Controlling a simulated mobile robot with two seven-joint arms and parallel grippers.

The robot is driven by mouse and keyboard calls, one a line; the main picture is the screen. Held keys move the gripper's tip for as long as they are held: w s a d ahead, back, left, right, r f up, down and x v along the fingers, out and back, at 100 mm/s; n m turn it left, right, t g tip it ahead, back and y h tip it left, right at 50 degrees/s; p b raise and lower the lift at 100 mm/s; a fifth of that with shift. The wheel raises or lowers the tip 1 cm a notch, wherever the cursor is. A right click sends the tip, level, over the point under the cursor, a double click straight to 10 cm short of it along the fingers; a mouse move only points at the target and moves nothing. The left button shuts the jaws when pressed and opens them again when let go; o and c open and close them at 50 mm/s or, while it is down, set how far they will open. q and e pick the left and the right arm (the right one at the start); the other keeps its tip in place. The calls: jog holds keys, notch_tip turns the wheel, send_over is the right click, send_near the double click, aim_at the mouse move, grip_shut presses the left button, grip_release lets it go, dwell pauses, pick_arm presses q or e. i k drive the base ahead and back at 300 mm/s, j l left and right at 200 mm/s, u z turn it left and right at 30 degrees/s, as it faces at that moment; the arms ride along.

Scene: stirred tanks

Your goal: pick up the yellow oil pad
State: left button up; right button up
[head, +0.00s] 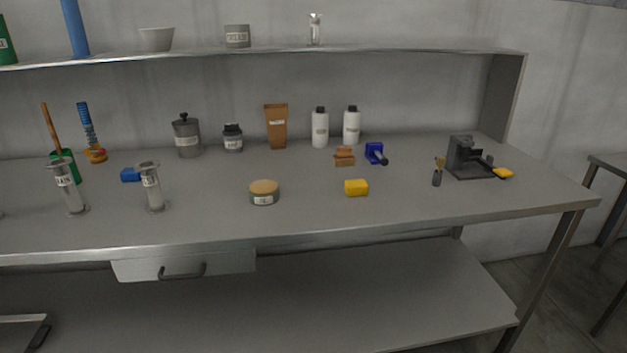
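A yellow block (356,187) lies on the grey workbench (310,215), right of the middle and near the front. To its left stands a low round grey tin (263,198) with a tan-yellow pad-like top (264,186) and a small white label, too small to read for sure. A small flat yellow piece (503,173) shows at the right end of a dark device (468,157). I cannot tell from looks alone which of these is the oil pad. Neither of my grippers is in view.
Two glass cylinders (154,187) (68,188) stand front left. A small brush holder (437,178) is at right. The bench front around the yellow block is clear.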

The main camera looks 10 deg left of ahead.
aim_at(358, 187)
jog(key=i+l+u, duration=0.15)
jog(key=u, duration=0.2)
jog(key=i+l+u, duration=0.1)
jog(key=u, duration=0.2)
jog(key=i+l+u, duration=0.1)
jog(key=l+u, duration=0.25)
